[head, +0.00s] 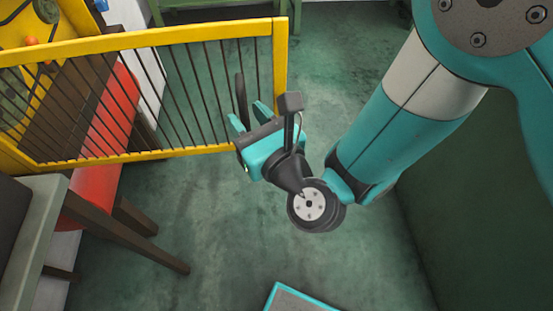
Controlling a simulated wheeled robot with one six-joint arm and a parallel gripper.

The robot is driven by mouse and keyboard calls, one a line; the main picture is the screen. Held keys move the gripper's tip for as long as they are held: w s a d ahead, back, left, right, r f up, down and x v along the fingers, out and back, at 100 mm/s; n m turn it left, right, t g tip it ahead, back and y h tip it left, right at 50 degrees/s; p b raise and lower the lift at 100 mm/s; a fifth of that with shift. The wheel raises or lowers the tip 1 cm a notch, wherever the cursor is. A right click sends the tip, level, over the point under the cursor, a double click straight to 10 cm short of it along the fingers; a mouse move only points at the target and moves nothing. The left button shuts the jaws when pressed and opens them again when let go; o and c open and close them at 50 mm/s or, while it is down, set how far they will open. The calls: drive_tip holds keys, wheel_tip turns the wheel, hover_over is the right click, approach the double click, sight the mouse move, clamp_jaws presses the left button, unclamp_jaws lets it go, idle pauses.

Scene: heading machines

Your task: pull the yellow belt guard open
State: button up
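The yellow belt guard (281,62) is a barred frame with dark rods. It stands out from the machine at the left, its free end over open floor. A dark upright handle (240,88) shows near that free end. My gripper (249,115) is at the handle, with its two teal fingers spread apart. The handle appears between the fingers or just behind them; I cannot tell whether they touch it. The gripper body hides the lower part of the guard's free end.
A red rounded part (115,110) and dark beams (125,233) show at the left, partly behind the guard. A green frame (215,8) stands at the back. A dark green wall (480,200) is at the right. The green floor (225,240) between is mostly clear.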

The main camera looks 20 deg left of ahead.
drive_tip(key=b+v, duration=0.1)
drive_tip(key=v, duration=0.9)
idle(0.5)
